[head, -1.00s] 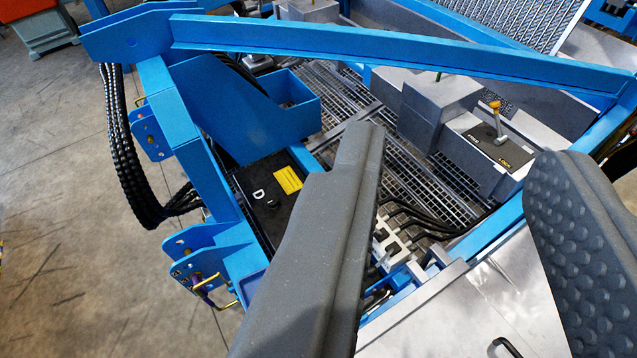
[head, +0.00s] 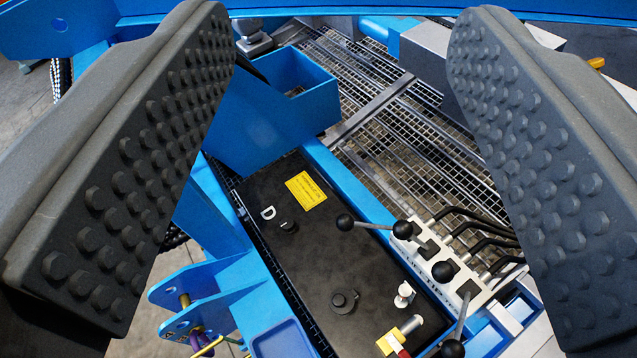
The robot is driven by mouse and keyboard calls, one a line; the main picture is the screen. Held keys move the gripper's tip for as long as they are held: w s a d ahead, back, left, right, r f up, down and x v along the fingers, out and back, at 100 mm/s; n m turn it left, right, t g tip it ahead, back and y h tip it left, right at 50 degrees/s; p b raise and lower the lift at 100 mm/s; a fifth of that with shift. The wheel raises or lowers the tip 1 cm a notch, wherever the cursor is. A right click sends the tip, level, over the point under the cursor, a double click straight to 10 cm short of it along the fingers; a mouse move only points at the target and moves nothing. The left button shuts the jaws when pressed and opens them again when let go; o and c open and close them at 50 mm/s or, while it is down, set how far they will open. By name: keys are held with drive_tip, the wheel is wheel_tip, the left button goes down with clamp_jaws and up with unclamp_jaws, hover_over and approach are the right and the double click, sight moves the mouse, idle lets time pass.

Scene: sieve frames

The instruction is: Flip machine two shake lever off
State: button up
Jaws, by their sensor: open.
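My gripper (head: 345,50) is open and empty, with one studded grey finger on each side of the picture. Between and below the fingers is a black control panel (head: 330,260) with a yellow label (head: 305,190) and a white letter D. Beside the panel's right edge stands a white lever block (head: 425,240) with black ball-headed levers. One lever (head: 346,222) points left over the panel, another ball (head: 444,271) sits lower right, and a third (head: 452,348) is at the bottom edge. I cannot tell which is the shake lever. The fingers touch none of them.
A blue frame beam (head: 380,10) crosses the top. A blue open box (head: 290,85) stands behind the panel. Metal grating (head: 400,130) lies to the right, with black hoses (head: 470,225) by the lever block. A small yellow part (head: 390,340) and white knob (head: 404,294) sit on the panel.

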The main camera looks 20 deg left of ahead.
drive_tip(key=w+a+f+m+b, duration=0.1)
drive_tip(key=w+a+f, duration=0.25)
drive_tip(key=f, duration=0.35)
drive_tip(key=w+a+f, duration=0.2)
drive_tip(key=w+f, duration=0.2)
drive_tip(key=f, duration=0.3)
drive_tip(key=m+h+b, duration=0.1)
drive_tip(key=h+b, duration=0.1)
drive_tip(key=h, duration=0.2)
approach(344, 229)
wheel_tip(344, 229, up, 10)
drive_tip(key=w+a, duration=0.2)
wheel_tip(344, 229, down, 12)
drive_tip(key=s+t+h+b, duration=0.1)
drive_tip(key=h, duration=0.1)
drive_tip(key=w, duration=0.3)
drive_tip(key=w+d+b, duration=0.1)
drive_tip(key=w, duration=0.2)
drive_tip(key=w+d+b, duration=0.1)
drive_tip(key=w, duration=0.2)
drive_tip(key=shift+w+d+f, duration=0.15)
drive_tip(key=shift+w+d, duration=0.05)
drive_tip(key=shift+w+d+b, duration=0.2)
drive_tip(key=shift+w+b, duration=0.25)
drive_tip(key=shift+w, duration=1.05)
drive_tip(key=shift+c, duration=0.2)
